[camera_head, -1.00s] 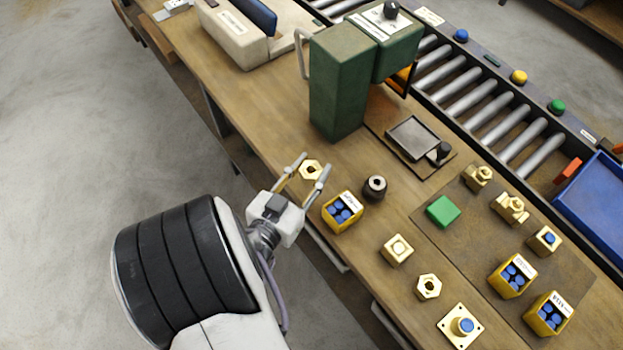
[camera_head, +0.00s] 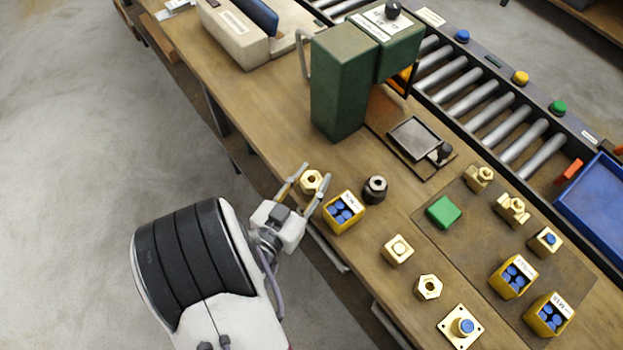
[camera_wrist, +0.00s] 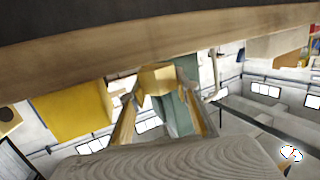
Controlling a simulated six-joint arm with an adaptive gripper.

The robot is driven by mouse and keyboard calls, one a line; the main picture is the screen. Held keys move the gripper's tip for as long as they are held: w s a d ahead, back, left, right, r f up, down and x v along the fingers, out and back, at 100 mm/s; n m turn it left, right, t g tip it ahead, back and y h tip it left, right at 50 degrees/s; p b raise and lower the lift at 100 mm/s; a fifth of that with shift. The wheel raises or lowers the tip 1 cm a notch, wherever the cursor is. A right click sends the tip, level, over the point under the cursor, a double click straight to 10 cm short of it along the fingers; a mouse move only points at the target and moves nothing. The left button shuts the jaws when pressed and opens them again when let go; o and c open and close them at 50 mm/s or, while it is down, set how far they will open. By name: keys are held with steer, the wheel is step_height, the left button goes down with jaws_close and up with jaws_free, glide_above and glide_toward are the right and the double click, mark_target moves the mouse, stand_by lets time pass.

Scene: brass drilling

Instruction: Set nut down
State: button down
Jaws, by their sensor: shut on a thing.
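A brass hex nut (camera_head: 311,181) with a round hole sits between the two fingertips of my gripper (camera_head: 314,173) in the head view, by the bench's near edge. My gripper is shut on it. In the wrist view the nut (camera_wrist: 158,79) shows between the fingers of my gripper (camera_wrist: 160,95), close to the wooden bench (camera_wrist: 60,60), which runs across the top. I cannot tell whether the nut touches the bench top.
Right of the nut stand a yellow box (camera_head: 335,224) with blue-topped pieces and a dark round collar (camera_head: 375,189). A green drill press (camera_head: 338,95) rises behind. More brass parts, like another nut (camera_head: 428,287), lie to the right.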

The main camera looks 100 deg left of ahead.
steer(key=shift+f, duration=0.3)
steer(key=shift+f, duration=0.1)
steer(key=c, duration=1.8)
jaws_free()
steer(key=shift+v, duration=6)
steer(key=shift+o, duration=0.4)
